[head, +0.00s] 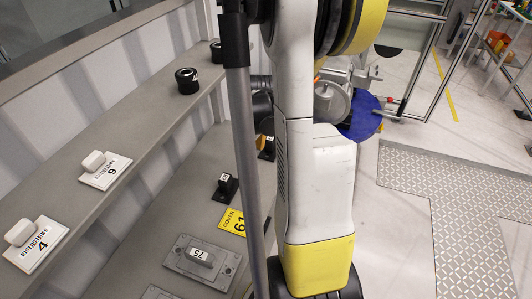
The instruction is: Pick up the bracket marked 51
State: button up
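I cannot clearly read a 51 on any part. A black bracket-like piece (227,186) with a small white label stands upright on the lower grey shelf, and its number is too small to read surely. A smaller dark piece (267,149) with a pale label sits farther back, partly hidden by a pole and my arm. A grey block on a grey plate (184,264) at the front has a label that looks like 57 or 51. My gripper cannot be made out; my white and yellow arm covers the middle of the view.
Floor at right is clear.

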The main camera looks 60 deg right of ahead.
aim_at(269, 149)
jog(key=z, duration=1.35)
